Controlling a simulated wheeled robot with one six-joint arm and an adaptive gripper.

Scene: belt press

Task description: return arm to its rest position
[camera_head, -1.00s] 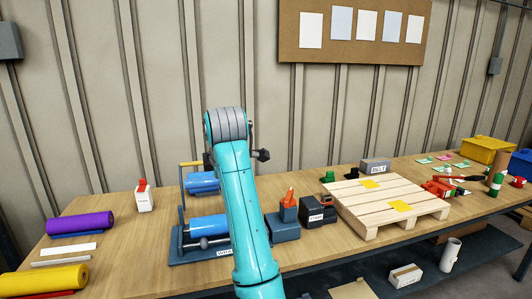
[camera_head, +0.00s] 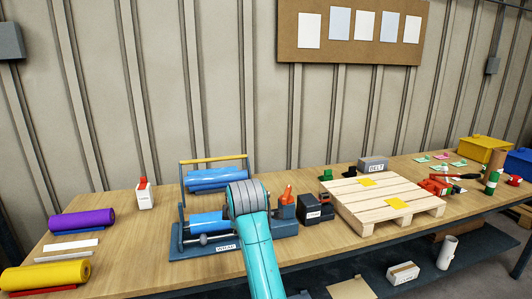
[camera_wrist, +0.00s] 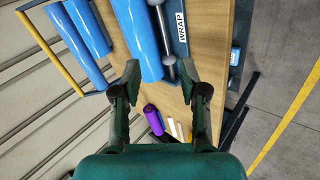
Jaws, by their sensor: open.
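My teal arm (camera_head: 256,235) rises in front of the bench in the head view, and its elbow covers part of the press. My gripper (camera_wrist: 160,76) shows in the wrist view with its two dark fingers spread and nothing between them. It points down toward the bench, above or near the blue rollers of the press. The press base (camera_head: 205,251) carries a WRAP label and a blue roll (camera_head: 208,223); the roll also shows in the wrist view (camera_wrist: 138,38). My gripper is hidden in the head view.
A yellow-handled rack of blue rolls (camera_head: 216,178) stands behind the press. Purple (camera_head: 82,220) and yellow (camera_head: 45,278) rolls lie at left, near a white bottle (camera_head: 144,195). A dark red-handled block (camera_head: 286,206) and a wooden pallet (camera_head: 385,205) stand to the right.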

